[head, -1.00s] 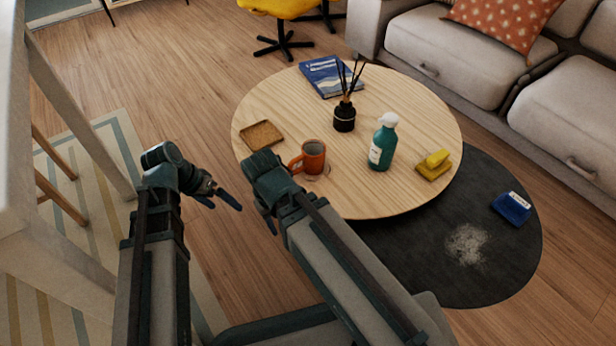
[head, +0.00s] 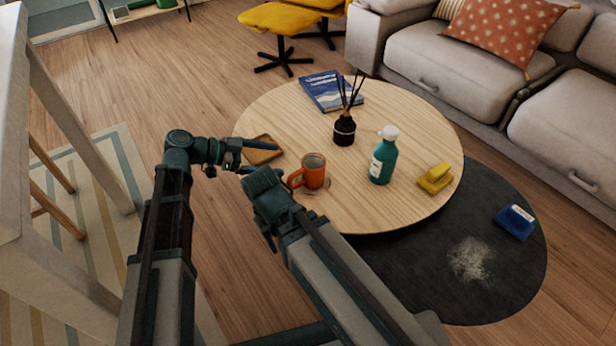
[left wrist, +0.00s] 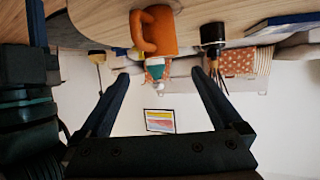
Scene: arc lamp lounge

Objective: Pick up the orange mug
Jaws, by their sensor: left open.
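The orange mug (head: 313,172) stands upright near the front left edge of the round table (head: 400,215), its handle toward the left. It also shows upside down at the top of the left wrist view (left wrist: 160,30), beyond my open fingertips. My left gripper (head: 264,157) is open and empty, its fingers pointing right toward the mug, with a gap between. Both fingers show in the left wrist view (left wrist: 160,78). My right gripper (head: 268,212) is just in front of the mug's left side in the picture; its jaws are mostly hidden by its own wrist.
A brown square tray (head: 262,151) lies behind my left gripper. A black reed diffuser (head: 344,131), a green bottle (head: 382,160), a yellow brush-like item (head: 434,178) and a blue book (head: 330,90) are also on the table. A blue item (head: 515,222) lies on the dark rug (head: 420,280).

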